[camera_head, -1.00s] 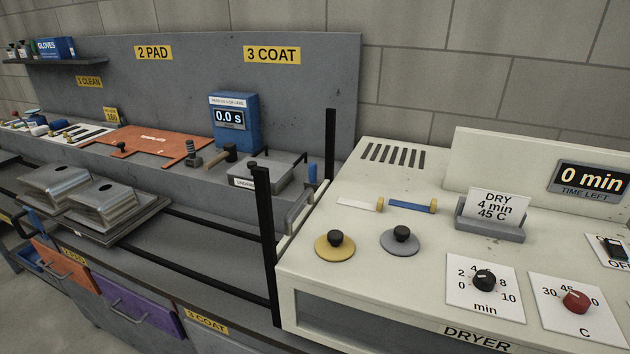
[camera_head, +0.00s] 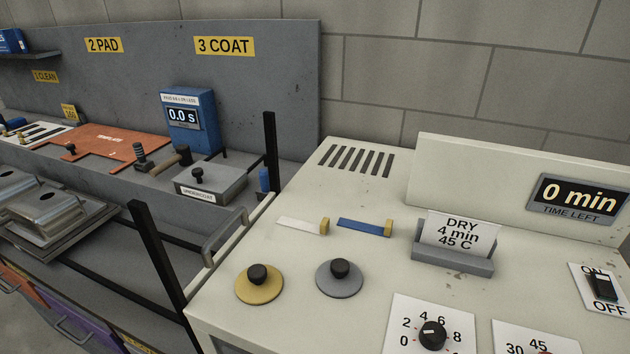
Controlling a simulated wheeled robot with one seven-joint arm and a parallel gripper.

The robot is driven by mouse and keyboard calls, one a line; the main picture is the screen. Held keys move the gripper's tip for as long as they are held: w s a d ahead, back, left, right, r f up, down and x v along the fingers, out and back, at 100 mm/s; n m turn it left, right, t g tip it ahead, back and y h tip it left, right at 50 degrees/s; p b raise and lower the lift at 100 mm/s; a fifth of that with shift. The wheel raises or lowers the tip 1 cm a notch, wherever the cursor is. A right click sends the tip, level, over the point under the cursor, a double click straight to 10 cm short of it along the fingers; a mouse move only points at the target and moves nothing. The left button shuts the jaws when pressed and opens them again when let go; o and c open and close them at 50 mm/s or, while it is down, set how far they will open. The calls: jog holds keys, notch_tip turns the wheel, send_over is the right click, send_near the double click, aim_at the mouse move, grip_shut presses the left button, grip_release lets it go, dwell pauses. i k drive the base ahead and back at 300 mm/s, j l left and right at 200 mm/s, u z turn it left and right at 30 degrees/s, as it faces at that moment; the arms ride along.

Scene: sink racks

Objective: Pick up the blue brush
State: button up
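A blue brush (camera_head: 361,226) with a tan block at its right end lies flat on the cream top of the dryer (camera_head: 300,205). A white brush (camera_head: 299,224) of the same shape lies just to its left, apart from it. Nothing covers the blue brush. My gripper is not in view, so whether it is open or shut does not show.
A yellow knobbed disc (camera_head: 260,284) and a grey one (camera_head: 339,278) sit in front of the brushes. A grey card holder (camera_head: 452,261) stands to the right. Black posts (camera_head: 157,262) and a grey handle (camera_head: 224,236) rise at the dryer's left. Vent slots lie behind.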

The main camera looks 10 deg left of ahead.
aim_at(262, 190)
jog(key=i+j+z, duration=0.15)
jog(key=j+z, duration=0.25)
jog(key=j, duration=0.55)
jog(key=j+z, duration=0.35)
jog(key=j, duration=0.6)
